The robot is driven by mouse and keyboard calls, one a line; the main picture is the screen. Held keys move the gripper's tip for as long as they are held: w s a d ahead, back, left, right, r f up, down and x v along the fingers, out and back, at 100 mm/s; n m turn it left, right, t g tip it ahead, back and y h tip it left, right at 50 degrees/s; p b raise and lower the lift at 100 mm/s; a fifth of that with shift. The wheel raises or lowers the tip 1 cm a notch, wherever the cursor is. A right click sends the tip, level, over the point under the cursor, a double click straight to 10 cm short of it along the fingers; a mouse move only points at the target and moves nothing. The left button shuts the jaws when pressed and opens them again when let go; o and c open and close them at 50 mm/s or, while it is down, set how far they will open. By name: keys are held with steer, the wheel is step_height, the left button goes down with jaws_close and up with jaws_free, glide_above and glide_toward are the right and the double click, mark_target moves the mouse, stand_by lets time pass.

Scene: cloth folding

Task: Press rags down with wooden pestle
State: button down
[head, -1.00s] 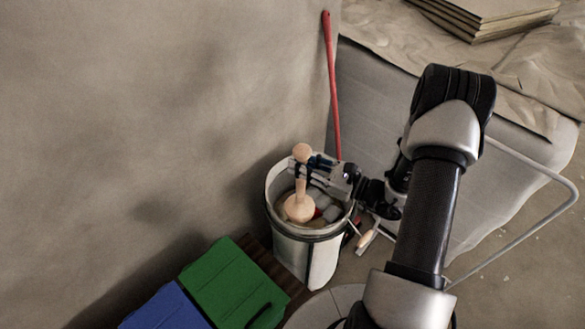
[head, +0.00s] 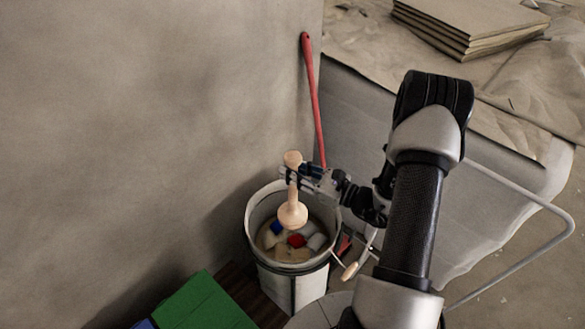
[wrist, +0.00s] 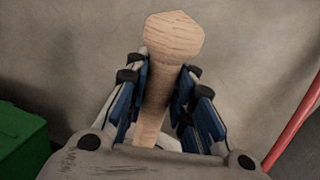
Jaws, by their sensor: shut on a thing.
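The wooden pestle (head: 292,215) stands upright in my gripper (head: 293,175), its round head pointing down over the white bucket (head: 251,232). My gripper is shut on the pestle's shaft below the top knob. In the wrist view the pestle (wrist: 172,50) runs between the two blue-padded fingers of my gripper (wrist: 163,85). The rags (head: 297,240), in red, blue, white and tan, lie inside the bucket. The pestle head appears above the rags; whether it touches them I cannot tell.
A red-handled tool (head: 313,100) leans at the wall corner behind the bucket. A green box (head: 205,305) stands at the lower left. A metal tube frame (head: 520,265) is at the right. Flat boards (head: 470,30) are stacked at the back right.

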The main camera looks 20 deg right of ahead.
mark_target(293, 194)
steer(key=shift+f+b, duration=3.75)
steer(key=shift+f, duration=1.8)
